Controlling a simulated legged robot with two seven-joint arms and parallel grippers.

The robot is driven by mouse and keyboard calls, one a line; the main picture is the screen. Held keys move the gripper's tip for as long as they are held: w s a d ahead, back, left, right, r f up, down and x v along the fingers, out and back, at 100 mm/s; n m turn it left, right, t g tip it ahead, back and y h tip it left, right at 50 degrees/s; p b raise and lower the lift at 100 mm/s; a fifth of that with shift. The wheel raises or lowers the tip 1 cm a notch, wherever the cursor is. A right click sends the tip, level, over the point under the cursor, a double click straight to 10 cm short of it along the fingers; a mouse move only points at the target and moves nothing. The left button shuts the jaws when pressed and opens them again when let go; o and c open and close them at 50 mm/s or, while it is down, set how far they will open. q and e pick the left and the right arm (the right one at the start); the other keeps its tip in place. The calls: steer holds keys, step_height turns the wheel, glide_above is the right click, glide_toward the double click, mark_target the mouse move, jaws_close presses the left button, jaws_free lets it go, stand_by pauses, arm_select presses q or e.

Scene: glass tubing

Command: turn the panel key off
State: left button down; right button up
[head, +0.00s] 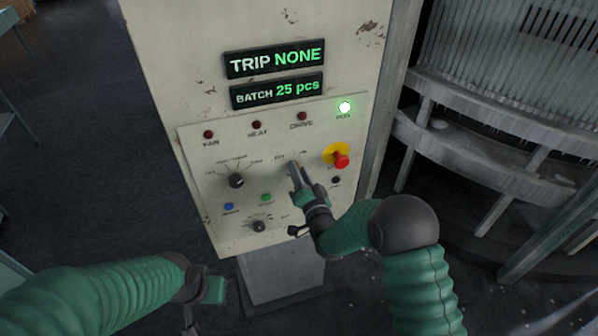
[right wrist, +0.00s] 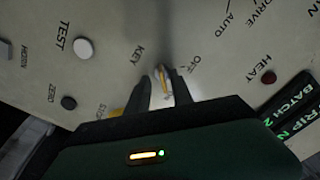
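The panel key (right wrist: 163,82) shows in the right wrist view as a small pale and orange piece between the words KEY and OFF on the cream panel (head: 215,180). My right gripper (head: 294,170) is at the key, and its fingers hide most of it in the head view. In the right wrist view the two dark fingertips (right wrist: 163,88) stand on either side of the key. I cannot tell whether they press on it. My left gripper (head: 195,308) hangs low, away from the panel, and its fingers are unclear.
Close to the key are a red emergency knob (head: 340,160) on yellow, a black selector (head: 236,181), a green button (head: 266,198), a blue button (head: 229,207) and a lower black knob (head: 259,226). A green lamp (head: 344,107) is lit. The displays read TRIP NONE and BATCH 25 pcs.

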steer(key=shift+s+a, duration=0.1)
steer(key=shift+a, duration=0.05)
steer(key=c, duration=0.4)
arm_select(q)
steer(key=shift+s+a, duration=0.15)
steer(key=shift+a, duration=0.2)
arm_select(e)
steer(key=shift+a, duration=0.25)
jaws_close()
arm_select(q)
steer(key=shift+d+f, duration=0.1)
steer(key=shift+d, duration=0.05)
arm_select(e)
steer(key=shift+d, duration=0.1)
